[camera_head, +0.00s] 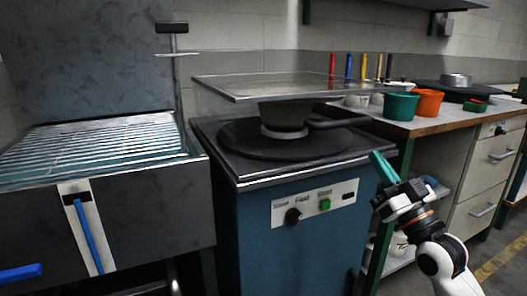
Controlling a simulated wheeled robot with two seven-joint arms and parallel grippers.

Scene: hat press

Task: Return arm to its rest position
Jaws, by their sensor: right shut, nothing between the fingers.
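My right gripper (383,166) is at the right of the head view, with teal fingers that are shut and hold nothing. It points up and left, in front of the right corner of the blue hat press (265,220). My white and black right arm comes in from the lower right. The press has a dark round plate, a flat metal upper plate (270,84) raised above it, and a black handle (340,122). A grey dome-like part (283,115) sits between the plates. My left gripper is not in view.
A wooden-topped workbench (430,125) at the right carries a teal bowl (400,106), an orange bowl (429,103) and a dark hat-like item (455,88). A dark machine with a wire grate (95,146) stands at the left. Open floor shows at the lower right.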

